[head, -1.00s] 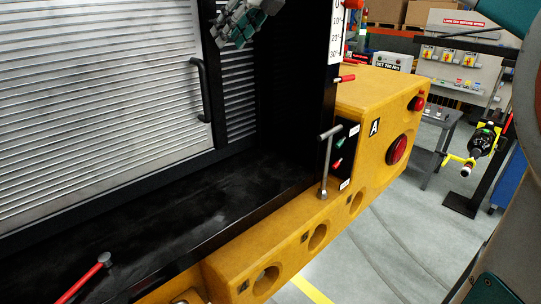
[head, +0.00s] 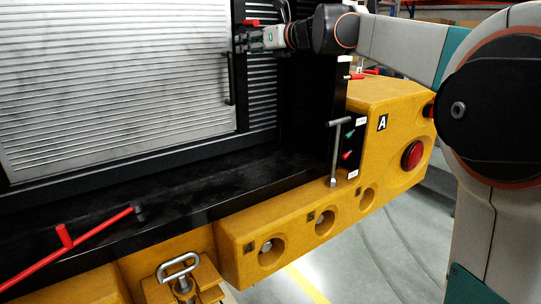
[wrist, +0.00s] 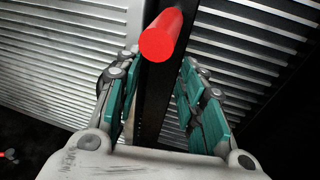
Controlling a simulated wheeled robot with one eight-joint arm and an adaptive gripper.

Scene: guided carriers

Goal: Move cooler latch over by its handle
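A red handle (head: 251,22), seemingly the cooler latch's, sits at the upper right edge of the slatted grey door (head: 130,80). In the wrist view, the red handle (wrist: 163,35) is a short round bar pointing toward the camera, in front of a dark vertical strip. My gripper (head: 241,40) is at the door's right edge, just below the handle in the head view. In the wrist view, my gripper (wrist: 158,66) is open, with teal-padded fingers on both sides of the handle's line and a gap between them. Contact is not visible. The latch's body is mostly hidden.
A black pull bar (head: 229,78) is on the door below my gripper. A black ledge (head: 180,190) runs beneath. A yellow housing (head: 390,110) with a steel T-handle (head: 335,150) stands right. A red lever (head: 75,245) and a chrome loop (head: 180,266) are lower left.

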